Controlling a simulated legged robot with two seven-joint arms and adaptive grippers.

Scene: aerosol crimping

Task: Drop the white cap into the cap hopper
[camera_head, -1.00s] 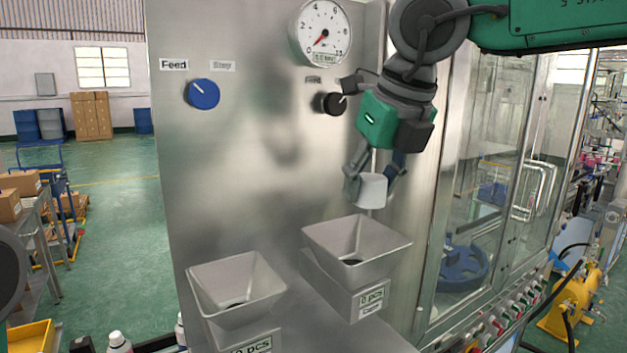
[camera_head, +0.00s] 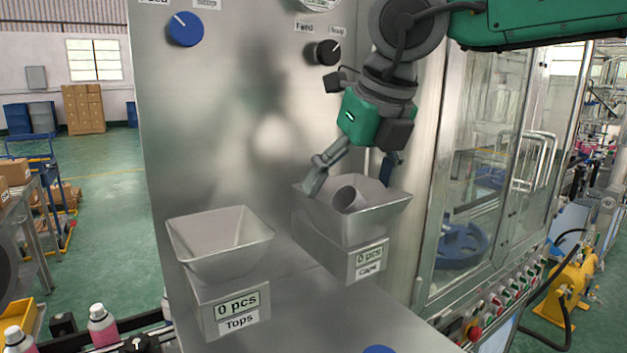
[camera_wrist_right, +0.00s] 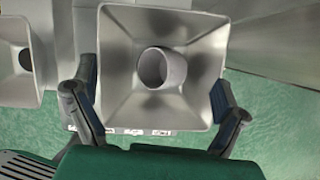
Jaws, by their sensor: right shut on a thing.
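The white cap (camera_head: 348,199) is inside the mouth of the cap hopper (camera_head: 370,226), tilted on its side; I cannot tell whether it is at rest. The hopper's label reads "0 pcs" and "Caps". My right gripper (camera_head: 352,181) is above the hopper with its fingers spread wide. In the right wrist view, the cap (camera_wrist_right: 162,68) lies between the spread fingers (camera_wrist_right: 158,108), with clear gaps on both sides. The hopper (camera_wrist_right: 120,30) fills the middle of that view. My left gripper is not in view.
The similar Tops hopper (camera_head: 220,243) stands to the left, reading "0 pcs". A blue knob (camera_head: 185,29) and a black knob (camera_head: 323,52) sit on the steel panel. A glass-doored cabinet (camera_head: 490,170) is at the right. Pink bottles (camera_head: 102,326) stand at lower left.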

